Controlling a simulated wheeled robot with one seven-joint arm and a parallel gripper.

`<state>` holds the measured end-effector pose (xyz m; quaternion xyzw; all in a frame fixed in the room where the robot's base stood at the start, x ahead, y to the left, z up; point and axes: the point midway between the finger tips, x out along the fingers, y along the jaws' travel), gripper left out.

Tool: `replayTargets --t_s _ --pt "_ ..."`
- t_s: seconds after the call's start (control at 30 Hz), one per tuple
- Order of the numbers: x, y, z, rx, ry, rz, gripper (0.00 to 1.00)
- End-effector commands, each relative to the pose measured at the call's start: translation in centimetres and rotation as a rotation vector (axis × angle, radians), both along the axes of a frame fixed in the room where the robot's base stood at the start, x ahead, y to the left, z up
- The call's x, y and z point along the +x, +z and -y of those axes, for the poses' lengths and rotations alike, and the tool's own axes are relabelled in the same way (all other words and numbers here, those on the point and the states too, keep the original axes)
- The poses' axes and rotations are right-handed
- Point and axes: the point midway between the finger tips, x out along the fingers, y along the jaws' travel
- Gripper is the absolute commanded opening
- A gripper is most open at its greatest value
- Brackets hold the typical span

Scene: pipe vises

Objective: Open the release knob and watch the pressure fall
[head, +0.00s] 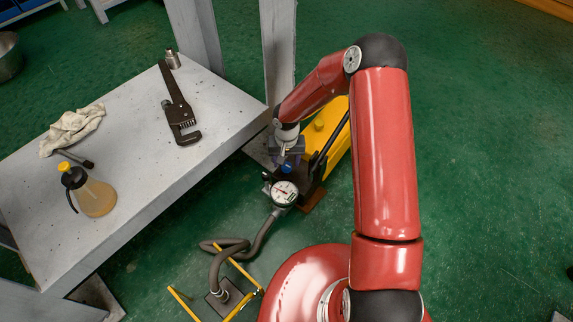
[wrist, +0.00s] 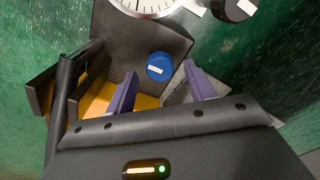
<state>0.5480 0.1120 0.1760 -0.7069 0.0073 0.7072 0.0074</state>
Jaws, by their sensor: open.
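The hand pump has a yellow body (head: 327,128) and a dark block at its near end. A blue round knob with a white mark (wrist: 159,66) sits on the block; it also shows in the head view (head: 286,168). A black knob with a white mark (wrist: 234,9) is beside the gauge. I cannot tell which knob is the release knob. The white-faced pressure gauge (head: 284,192) faces up, cut off at the top of the wrist view. My gripper (wrist: 161,72) is open and empty above the block, the blue knob appearing between its fingertips; contact cannot be judged.
A grey bench (head: 150,160) at left holds a pipe wrench (head: 178,105), a rag (head: 73,128) and a spray bottle (head: 92,195). A grey hose (head: 262,233) runs from the gauge to a small floor plate with yellow bars. The floor at right is clear.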

Motion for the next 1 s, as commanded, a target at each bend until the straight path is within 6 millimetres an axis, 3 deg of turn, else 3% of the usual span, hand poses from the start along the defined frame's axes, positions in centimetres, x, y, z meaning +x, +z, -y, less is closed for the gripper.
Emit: replayTargets --t_s 0.13,0.47,0.8,1.0 --pt "0.0 -1.5 0.0 0.0 0.0 0.0 0.54" --pt "0.0 -1.8 0.0 0.0 0.001 0.001 0.54" --pt "0.0 -1.8 0.0 0.0 0.0 0.0 0.09" --pt "0.0 -1.8 0.0 0.0 0.011 0.0 0.09"
